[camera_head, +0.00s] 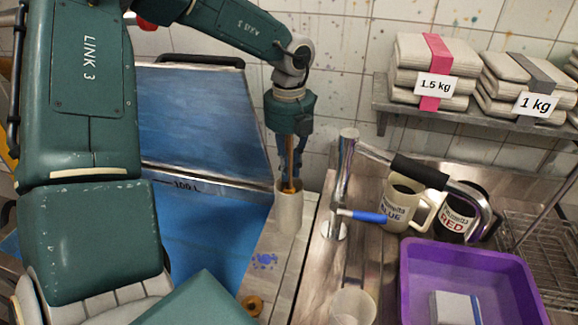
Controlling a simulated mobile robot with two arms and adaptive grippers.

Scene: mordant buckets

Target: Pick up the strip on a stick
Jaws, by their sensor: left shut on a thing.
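My left gripper (290,178) points straight down near the middle of the view. It is shut on a brown wooden stick (289,187), gripping it near the upper part. Any strip on the stick is hidden inside the holder. My right gripper is not in view.
A blue vat (205,110) marked 100 L stands behind and left. To the right are a tap (344,180), mugs marked BLUE (398,212) and RED (456,222), a purple tray (415,280) and a clear cup (352,307). A shelf (395,108) holds labelled cloth stacks.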

